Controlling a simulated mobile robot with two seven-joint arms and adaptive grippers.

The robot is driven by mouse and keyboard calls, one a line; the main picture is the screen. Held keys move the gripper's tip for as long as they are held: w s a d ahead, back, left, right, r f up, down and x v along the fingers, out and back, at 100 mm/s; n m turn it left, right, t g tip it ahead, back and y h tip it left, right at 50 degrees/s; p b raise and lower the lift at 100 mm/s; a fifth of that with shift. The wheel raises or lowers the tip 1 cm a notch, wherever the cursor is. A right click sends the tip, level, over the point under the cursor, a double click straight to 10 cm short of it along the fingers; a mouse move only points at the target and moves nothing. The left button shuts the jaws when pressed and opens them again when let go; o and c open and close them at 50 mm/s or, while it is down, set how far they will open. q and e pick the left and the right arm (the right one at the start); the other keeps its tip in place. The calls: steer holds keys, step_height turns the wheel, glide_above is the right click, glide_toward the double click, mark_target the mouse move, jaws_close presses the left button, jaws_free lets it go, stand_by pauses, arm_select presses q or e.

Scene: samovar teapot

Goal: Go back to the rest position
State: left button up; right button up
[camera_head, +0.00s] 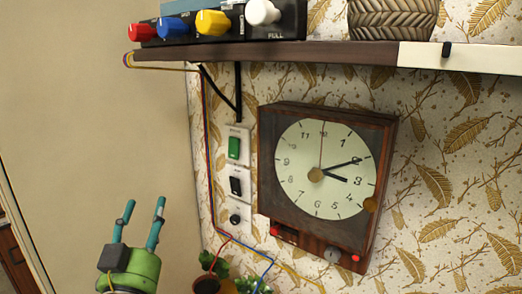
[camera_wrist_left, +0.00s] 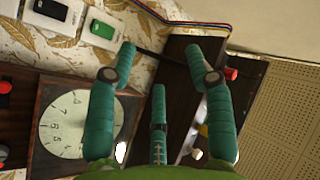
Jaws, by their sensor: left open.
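My left gripper (camera_head: 144,208) is green with teal fingers that point up. It stands at the lower left of the head view, in front of the plain beige wall and left of the clock. In the left wrist view its several fingers (camera_wrist_left: 160,62) are spread apart with nothing between them, so it is open and empty. My right gripper is in neither view.
A wall clock (camera_head: 325,170) hangs on patterned wallpaper. Left of it are a green switch (camera_head: 234,148), a black switch (camera_head: 236,186) and wires. A shelf (camera_head: 270,54) above carries coloured knobs (camera_head: 212,22) and a woven pot (camera_head: 392,20). Plants (camera_head: 215,265) stand below.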

arm_select(q)
steer(key=s+a+f+n+g, duration=0.1)
steer(key=s+f+g, duration=0.15)
steer(key=f, duration=0.65)
steer(key=s+f+g, duration=0.2)
steer(key=f+g, duration=0.2)
steer(key=f, duration=0.4)
steer(key=s+a+f+n+g, duration=0.1)
steer(key=s+f+g, duration=0.25)
steer(key=f, duration=0.55)
steer(key=s+d+f+g+h, duration=0.1)
steer(key=s+d+f+g, duration=0.2)
steer(key=s+f+g, duration=0.95)
steer(key=s+f+t+b, duration=0.1)
steer(key=s+f, duration=0.2)
steer(key=f, duration=1)
steer(key=s+f+t+b, duration=0.2)
steer(key=s+f, duration=0.1)
steer(key=f, duration=1)
steer(key=s+a+f+g+b, duration=0.1)
steer(key=s+a+f+b, duration=0.1)
steer(key=s+f, duration=1.4)
steer(key=shift+s+a+f+m+g, duration=0.25)
steer(key=shift+a+f+m+g, duration=0.1)
steer(key=shift+a+f, duration=0.2)
